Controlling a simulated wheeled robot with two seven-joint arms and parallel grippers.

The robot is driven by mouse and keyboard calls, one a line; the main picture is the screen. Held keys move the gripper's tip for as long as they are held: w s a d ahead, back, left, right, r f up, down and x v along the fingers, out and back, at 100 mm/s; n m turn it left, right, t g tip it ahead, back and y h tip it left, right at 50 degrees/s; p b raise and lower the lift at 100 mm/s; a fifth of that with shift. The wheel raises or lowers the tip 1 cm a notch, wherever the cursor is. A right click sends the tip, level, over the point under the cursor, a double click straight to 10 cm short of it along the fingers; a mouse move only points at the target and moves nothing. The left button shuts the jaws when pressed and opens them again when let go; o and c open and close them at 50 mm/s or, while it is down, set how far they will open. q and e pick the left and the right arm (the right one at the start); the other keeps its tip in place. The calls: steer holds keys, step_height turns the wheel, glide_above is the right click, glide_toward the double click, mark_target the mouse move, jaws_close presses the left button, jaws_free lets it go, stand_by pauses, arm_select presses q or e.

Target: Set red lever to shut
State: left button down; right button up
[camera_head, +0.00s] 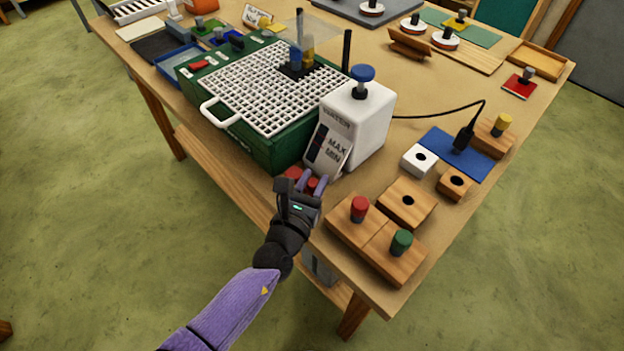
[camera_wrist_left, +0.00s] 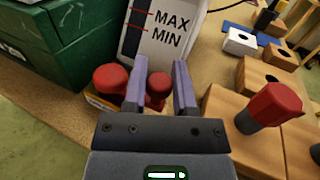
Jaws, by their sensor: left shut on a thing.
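A red piece with two rounded ends, which looks like the red lever (camera_wrist_left: 110,78), sits low beside the white water tank, at the table's front edge. It also shows in the head view (camera_head: 293,172). My left gripper (camera_head: 308,182) reaches in from the front. In the left wrist view its purple fingers (camera_wrist_left: 160,85) are shut on the right red end, one on each side. The left red end lies outside the fingers. The lever's base is mostly hidden, so I cannot tell its setting. My right gripper is not in view.
The white tank (camera_head: 358,125) with MAX and MIN marks stands just behind. A green box with a white grid (camera_head: 262,85) is to its left. To the right, wooden blocks (camera_head: 375,245) hold red and green pegs. A black cable (camera_head: 440,113) crosses the table behind.

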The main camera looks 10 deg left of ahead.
arm_select(q)
steer(key=shift+c, duration=2.2)
jaws_free()
steer(key=shift+s, duration=0.1)
steer(key=v, duration=0.9)
steer(key=shift+s+p, duration=0.35)
steer(key=shift+p, duration=0.1)
steer(key=shift+a, duration=0.15)
